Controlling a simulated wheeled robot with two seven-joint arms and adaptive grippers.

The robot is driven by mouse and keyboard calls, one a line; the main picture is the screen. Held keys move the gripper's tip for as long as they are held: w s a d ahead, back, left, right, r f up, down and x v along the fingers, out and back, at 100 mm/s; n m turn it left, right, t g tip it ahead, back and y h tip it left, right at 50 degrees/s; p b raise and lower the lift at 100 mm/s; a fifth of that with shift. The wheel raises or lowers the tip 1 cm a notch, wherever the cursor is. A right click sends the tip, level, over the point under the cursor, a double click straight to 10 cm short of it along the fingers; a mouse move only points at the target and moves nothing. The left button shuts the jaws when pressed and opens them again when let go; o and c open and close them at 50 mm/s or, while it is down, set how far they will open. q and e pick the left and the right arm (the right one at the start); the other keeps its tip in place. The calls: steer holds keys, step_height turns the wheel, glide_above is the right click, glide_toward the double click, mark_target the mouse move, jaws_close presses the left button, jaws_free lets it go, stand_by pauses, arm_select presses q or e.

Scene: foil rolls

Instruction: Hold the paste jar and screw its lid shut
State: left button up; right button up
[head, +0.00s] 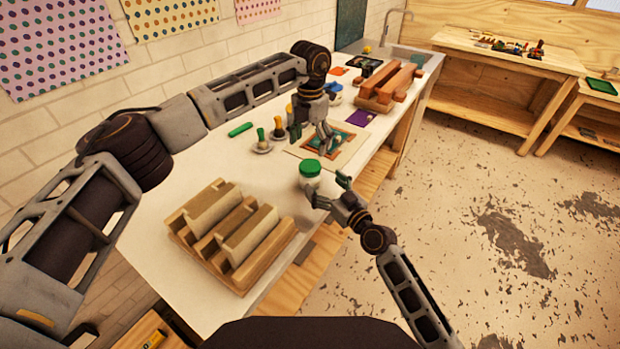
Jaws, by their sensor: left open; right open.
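The paste jar (310,184) is a small pale jar standing upright on the white worktop, near its right edge. Its green lid (310,168) sits on top; I cannot tell how tightly it is seated. My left gripper (312,142) is open, above and just behind the lid, with its fingers pointing down and apart from the lid. My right gripper (324,188) is open at the jar's right side, low, with its fingers towards the jar. I cannot tell whether a finger touches the jar.
A slotted wooden rack (232,235) stands in front and left of the jar. Behind are a framed picture (328,140), small brushes in holders (262,140), a green stick (240,129) and a reddish wooden rack (390,84). The worktop left of the jar is clear.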

mark_target(316, 175)
steer(key=shift+x, duration=3.25)
